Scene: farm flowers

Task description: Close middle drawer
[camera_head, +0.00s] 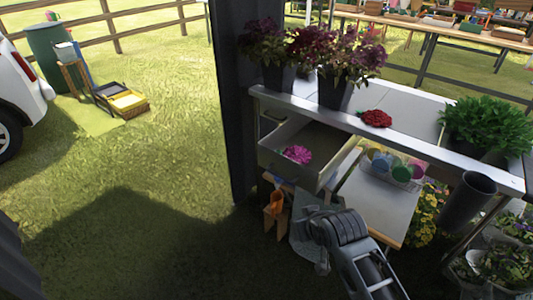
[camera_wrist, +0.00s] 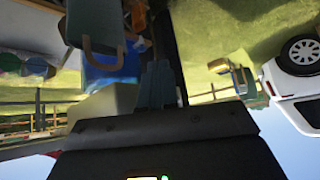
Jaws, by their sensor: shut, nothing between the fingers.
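An open grey drawer (camera_head: 331,172) sticks out from under the bench top (camera_head: 401,107) in the head view, with a pink flower (camera_head: 297,154) inside it. It is the only drawer I see standing open; the frames do not clearly show whether it is the middle one. My arm comes up from the lower right, and its wrist is below and in front of the drawer. My gripper shows in the wrist view (camera_wrist: 158,84), with its fingers together and empty. In the head view the fingertips are hard to make out. I cannot tell whether they touch the drawer.
Purple-flowered pots (camera_head: 336,92), a red flower (camera_head: 375,118) and a leafy green plant (camera_head: 489,123) stand on the bench. A dark post (camera_head: 234,110) rises at its left end. Colourful cups (camera_head: 381,163) sit in a basket below. Open grass (camera_head: 130,200) lies left.

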